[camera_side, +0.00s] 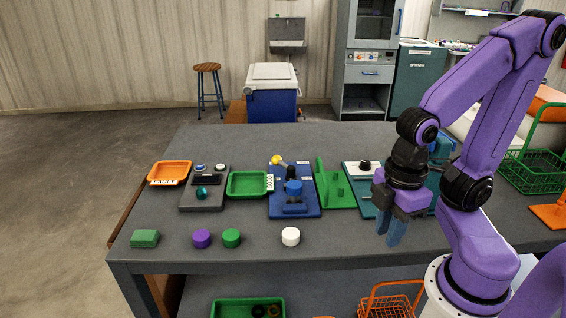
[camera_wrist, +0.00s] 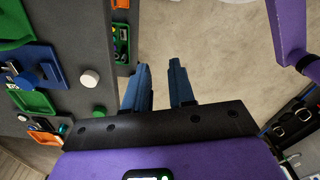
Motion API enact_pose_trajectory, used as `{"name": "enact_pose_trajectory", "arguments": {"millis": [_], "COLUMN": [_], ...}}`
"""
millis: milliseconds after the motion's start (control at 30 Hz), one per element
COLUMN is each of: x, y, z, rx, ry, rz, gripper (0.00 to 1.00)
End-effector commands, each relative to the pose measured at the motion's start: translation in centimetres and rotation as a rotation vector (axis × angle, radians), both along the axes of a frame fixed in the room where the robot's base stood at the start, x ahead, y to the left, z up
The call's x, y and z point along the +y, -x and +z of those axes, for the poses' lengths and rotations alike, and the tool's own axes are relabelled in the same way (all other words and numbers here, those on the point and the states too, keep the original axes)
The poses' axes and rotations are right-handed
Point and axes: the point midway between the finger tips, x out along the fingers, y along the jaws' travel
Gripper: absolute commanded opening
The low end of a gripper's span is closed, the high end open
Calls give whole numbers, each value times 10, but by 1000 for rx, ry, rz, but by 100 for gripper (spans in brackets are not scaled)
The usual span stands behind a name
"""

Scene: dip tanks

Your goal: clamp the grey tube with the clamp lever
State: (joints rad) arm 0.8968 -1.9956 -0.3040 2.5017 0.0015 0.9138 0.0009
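A blue fixture plate (camera_side: 308,205) lies near the middle of the table, with a blue block (camera_side: 293,188) on it. The clamp lever (camera_side: 278,160), with a yellow knob, stands at its back left. The fixture also shows at the left edge of the wrist view (camera_wrist: 46,62), with a short metal rod on it. I cannot make out the grey tube for certain. My gripper (camera_side: 390,229) hangs right of the fixture, above the table's front edge and well apart from it. In the wrist view its blue fingers (camera_wrist: 160,70) are spread with nothing between them.
A green fixture (camera_side: 336,190) and a teal plate (camera_side: 358,203) stand right of the blue one. Left are a green tray (camera_side: 248,184), a grey device (camera_side: 202,197) and an orange tray (camera_side: 169,173). A white cylinder (camera_side: 290,236) and other small pieces line the front.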

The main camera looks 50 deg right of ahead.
Motion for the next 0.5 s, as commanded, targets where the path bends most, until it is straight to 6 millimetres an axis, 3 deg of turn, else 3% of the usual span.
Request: {"name": "enact_pose_trajectory", "arguments": {"millis": [33,67,233,500], "x": [1,2,12,31], "y": [-2,-4,-32,-122], "z": [0,0,3,7], "rx": [-2,-5,-39,-146], "ry": [1,1,12,45], "rz": [-5,-10,-87,-312], "gripper": [7,0,0,0]}}
